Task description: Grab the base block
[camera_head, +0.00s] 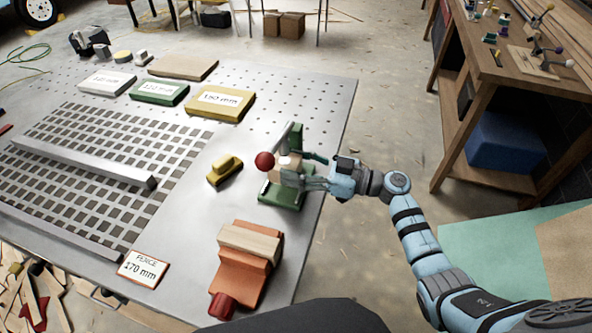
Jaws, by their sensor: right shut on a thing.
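My right gripper (303,175) reaches in from the right over the table's right edge. It is shut on a small pale wooden block (280,172) at the green fixture (284,194), which has a red ball knob (265,161) and a grey lever. The fingers hide part of the block, and I cannot tell whether it still touches the fixture. Another pale wooden block (250,242) lies on top of the orange fixture (238,280) nearer me. Neither block has a readable label, so I cannot tell which is called the base block. My left gripper is out of view.
The metal table (190,225) holds a yellow tool (224,170), a long grey bar (85,163), a fence sign (143,268) reading 170 mm, and white, green and yellow (220,103) labelled blocks at the back. A wooden workbench (510,75) stands at right, with open floor between.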

